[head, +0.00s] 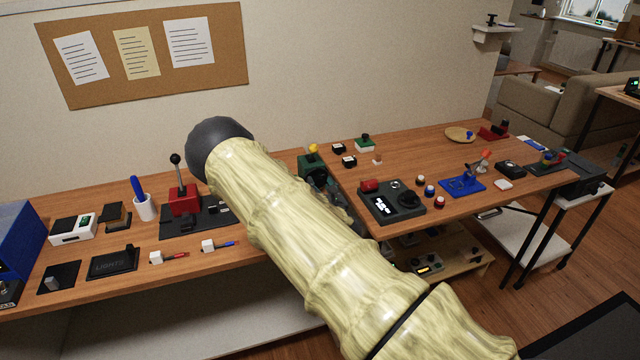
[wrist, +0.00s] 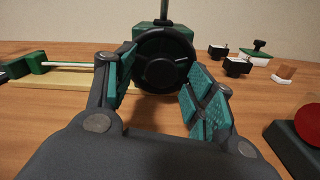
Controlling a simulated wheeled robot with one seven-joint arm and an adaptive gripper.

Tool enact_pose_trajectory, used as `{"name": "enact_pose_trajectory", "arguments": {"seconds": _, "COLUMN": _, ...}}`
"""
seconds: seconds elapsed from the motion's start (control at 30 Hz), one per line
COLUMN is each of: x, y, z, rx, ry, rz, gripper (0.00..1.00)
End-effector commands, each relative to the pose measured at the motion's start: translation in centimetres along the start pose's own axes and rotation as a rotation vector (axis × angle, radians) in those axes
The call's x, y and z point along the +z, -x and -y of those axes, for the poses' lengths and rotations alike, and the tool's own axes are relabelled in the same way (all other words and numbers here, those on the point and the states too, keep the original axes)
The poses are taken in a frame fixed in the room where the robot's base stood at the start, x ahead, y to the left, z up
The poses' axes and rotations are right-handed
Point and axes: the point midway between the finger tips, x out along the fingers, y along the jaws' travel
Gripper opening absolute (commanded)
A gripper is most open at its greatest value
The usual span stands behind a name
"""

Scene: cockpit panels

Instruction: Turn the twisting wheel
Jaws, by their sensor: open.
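The twisting wheel (wrist: 165,47) is a round black disc with a hub and a light mark on its face. It is mounted on the front of a green box (wrist: 130,47) with a post on top. My gripper (wrist: 157,82) is open, its two teal-padded fingers either side of the wheel's lower part in the picture. I cannot tell whether they touch it. Nothing is held between them. In the head view the green box (head: 308,161) shows just past my pale arm, which hides much of the wheel and gripper.
A dark panel with a red knob (head: 370,186) stands to the right; its red round part (wrist: 309,120) is close by in the wrist view. Small black and white switches (wrist: 238,66) sit behind it. A red-based lever (head: 184,198) stands to the left on the wooden table.

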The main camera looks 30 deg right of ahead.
Motion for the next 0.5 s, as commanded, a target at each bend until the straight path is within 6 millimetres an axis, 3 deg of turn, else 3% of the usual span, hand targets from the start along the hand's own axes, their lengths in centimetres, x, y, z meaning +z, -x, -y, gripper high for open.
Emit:
{"name": "enact_pose_trajectory", "arguments": {"seconds": 0.43, "x": 0.02, "y": -0.85, "z": 0.16, "rx": -0.002, "ry": 0.0, "rz": 0.0, "gripper": 0.54}}
{"name": "enact_pose_trajectory", "arguments": {"seconds": 0.5, "x": 0.02, "y": -0.84, "z": 0.16, "rx": -0.002, "ry": 0.0, "rz": 0.0, "gripper": 0.44}}
